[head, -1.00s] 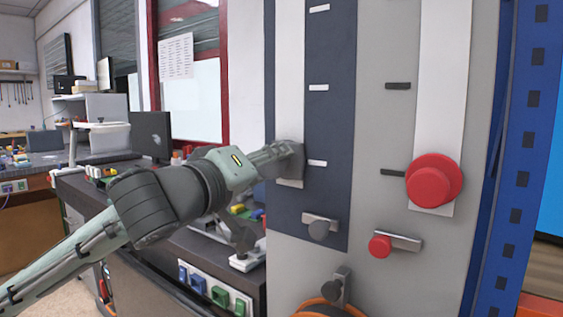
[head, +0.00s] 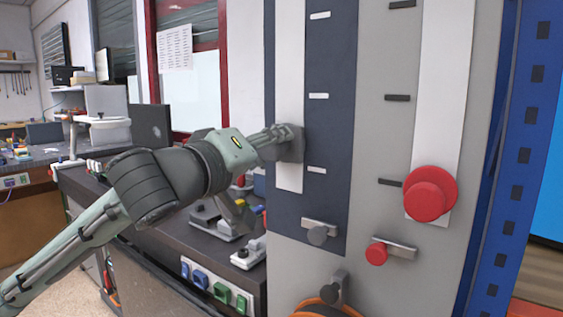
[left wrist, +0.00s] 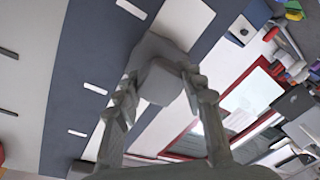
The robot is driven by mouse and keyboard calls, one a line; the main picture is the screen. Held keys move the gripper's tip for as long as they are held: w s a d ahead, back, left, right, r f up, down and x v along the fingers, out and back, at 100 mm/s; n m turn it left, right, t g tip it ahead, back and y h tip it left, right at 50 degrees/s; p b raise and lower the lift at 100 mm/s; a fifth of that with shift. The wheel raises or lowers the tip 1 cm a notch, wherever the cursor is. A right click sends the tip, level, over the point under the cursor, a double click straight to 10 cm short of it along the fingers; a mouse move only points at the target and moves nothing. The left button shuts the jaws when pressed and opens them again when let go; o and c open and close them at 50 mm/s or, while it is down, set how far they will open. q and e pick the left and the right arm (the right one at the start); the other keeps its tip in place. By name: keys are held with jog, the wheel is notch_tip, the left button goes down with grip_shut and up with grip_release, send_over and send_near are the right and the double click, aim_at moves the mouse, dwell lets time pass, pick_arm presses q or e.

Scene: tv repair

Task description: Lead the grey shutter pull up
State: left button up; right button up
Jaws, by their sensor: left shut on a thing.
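The grey shutter pull (head: 292,144) sits on a white vertical strip in the dark blue panel (head: 329,130). It stands between the lower and middle white marks beside the strip, nearer the lower one. My left gripper (head: 284,139) is shut on the pull, coming in from the left. In the left wrist view the grey pull (left wrist: 160,84) lies between the two fingers of my left gripper (left wrist: 158,75), which partly cover it. My right gripper is not in view.
A red knob (head: 430,193) sits low on the other white strip (head: 440,100). A cluttered workbench (head: 180,244) stands to the left. The strip above the pull is clear.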

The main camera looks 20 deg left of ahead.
pick_arm(q)
jog(key=shift+r, duration=0.2)
jog(key=shift+r+p, duration=1.05)
jog(key=shift+p, duration=0.1)
jog(key=shift+a+r, duration=0.1)
jog(key=shift+r, duration=0.75)
jog(key=shift+r, duration=2.1)
jog(key=shift+r, duration=1.9)
